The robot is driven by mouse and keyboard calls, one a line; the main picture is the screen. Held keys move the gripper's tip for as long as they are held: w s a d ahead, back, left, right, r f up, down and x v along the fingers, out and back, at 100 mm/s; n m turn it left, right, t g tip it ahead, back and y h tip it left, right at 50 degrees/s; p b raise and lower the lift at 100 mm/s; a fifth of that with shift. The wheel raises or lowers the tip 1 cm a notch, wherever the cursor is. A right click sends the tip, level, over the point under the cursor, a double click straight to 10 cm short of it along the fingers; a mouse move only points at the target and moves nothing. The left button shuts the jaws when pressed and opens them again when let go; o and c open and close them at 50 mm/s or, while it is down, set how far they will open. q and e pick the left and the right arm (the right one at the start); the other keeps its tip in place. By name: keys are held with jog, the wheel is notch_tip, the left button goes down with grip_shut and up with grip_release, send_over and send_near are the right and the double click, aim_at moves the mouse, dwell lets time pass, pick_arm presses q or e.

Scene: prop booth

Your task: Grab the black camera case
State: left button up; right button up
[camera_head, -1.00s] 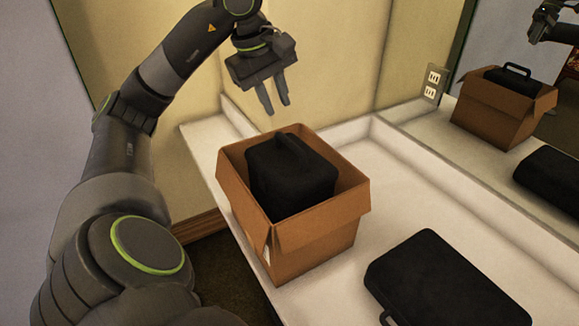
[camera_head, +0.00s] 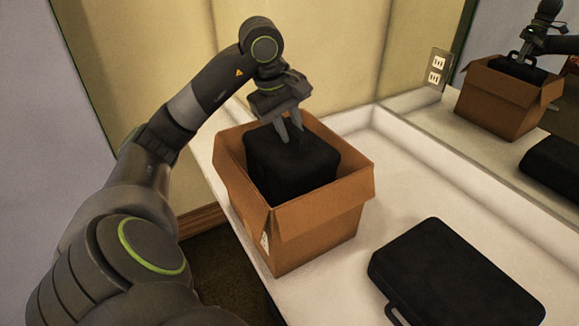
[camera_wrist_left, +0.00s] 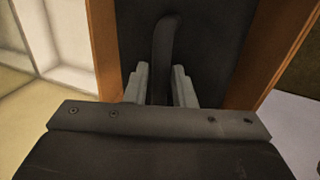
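A black case (camera_head: 295,170) with a handle on top sits upright inside an open cardboard box (camera_head: 315,225). My left gripper (camera_head: 290,134) is over the box, pointing down at the top of this case. In the left wrist view the handle (camera_wrist_left: 164,50) stands between the two open fingers (camera_wrist_left: 160,85), with no clear grip on it. A second black case (camera_head: 455,280) lies flat on the counter to the right of the box, its handle toward the front. I cannot tell from looks alone which one is the camera case. My right gripper is not in view.
The white counter (camera_head: 400,185) has a raised back edge and is bare around the box and the flat case. A mirror on the right reflects the box, the flat case and my arm. A wall outlet (camera_head: 436,68) is at the back.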

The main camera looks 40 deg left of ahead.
pick_arm(q)
grip_shut()
dwell(1.4)
